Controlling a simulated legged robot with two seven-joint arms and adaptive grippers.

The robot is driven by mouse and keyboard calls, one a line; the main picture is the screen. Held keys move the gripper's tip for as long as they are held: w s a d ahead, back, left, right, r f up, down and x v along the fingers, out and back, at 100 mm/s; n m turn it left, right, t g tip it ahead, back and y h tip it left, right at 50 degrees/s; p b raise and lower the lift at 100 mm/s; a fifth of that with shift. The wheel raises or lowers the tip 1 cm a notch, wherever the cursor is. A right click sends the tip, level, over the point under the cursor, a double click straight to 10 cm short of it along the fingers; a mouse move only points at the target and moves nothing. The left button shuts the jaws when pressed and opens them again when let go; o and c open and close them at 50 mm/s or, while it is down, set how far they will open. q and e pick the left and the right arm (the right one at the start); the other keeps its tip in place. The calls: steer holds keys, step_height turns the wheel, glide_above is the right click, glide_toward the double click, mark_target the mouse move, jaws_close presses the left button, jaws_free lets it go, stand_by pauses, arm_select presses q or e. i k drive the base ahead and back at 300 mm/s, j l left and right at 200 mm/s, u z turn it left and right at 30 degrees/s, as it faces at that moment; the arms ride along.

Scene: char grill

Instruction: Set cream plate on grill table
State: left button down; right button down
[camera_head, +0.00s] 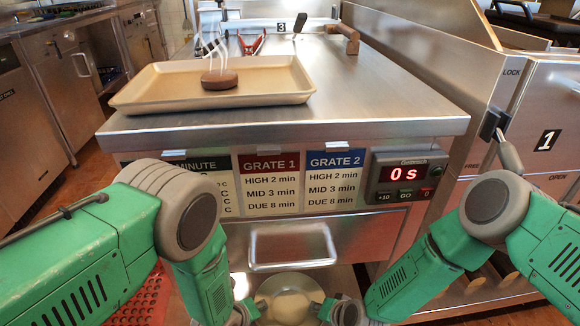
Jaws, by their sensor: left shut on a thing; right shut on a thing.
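A round cream plate (287,300) shows at the bottom middle of the head view, in front of the grill table and below its top. My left gripper (247,311) is shut on its left side, and my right gripper (322,309) is shut on its right side. The bottom edge of the picture cuts off parts of the grippers and plate. The steel grill table (390,100) stands ahead, its front edge above and beyond the plate.
A beige tray (150,98) holding a brown patty (219,80) with light wisps above it takes the table's left part. Red tongs (250,44) and a wooden-handled tool (343,36) lie at the back. The table's right front is bare.

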mark_target(369, 86)
steer(key=k+l, duration=0.25)
steer(key=k, duration=0.2)
steer(key=k+l+z, duration=0.1)
steer(key=k+l, duration=0.15)
steer(key=k, duration=0.2)
